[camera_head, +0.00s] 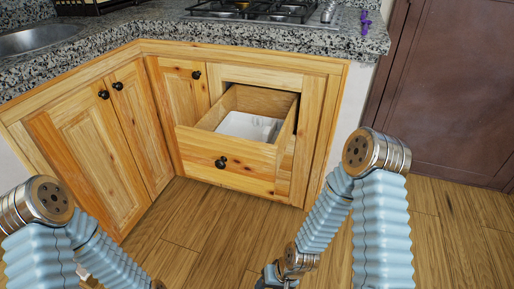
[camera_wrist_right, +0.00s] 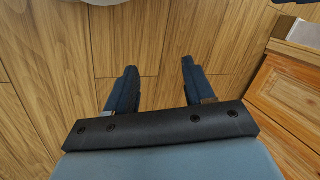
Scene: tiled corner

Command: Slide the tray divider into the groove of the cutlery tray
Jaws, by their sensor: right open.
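The white cutlery tray (camera_head: 250,126) lies inside the open wooden drawer (camera_head: 222,158); its groove is too small to make out. I cannot identify the tray divider in either view. My right gripper is open and empty above the wooden floor in the right wrist view (camera_wrist_right: 158,68), with its two dark fingers apart. In the head view it is at the bottom edge, mostly cut off, in front of and below the drawer. My left arm comes in at the lower left, and its gripper is out of the picture.
The granite counter (camera_head: 130,42) above carries a gas hob (camera_head: 255,10), a sink (camera_head: 35,40) at the left and a small purple object (camera_head: 366,22) near its right end. Closed cabinet doors (camera_head: 90,135) stand left of the drawer. The floor (camera_head: 215,225) before it is clear.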

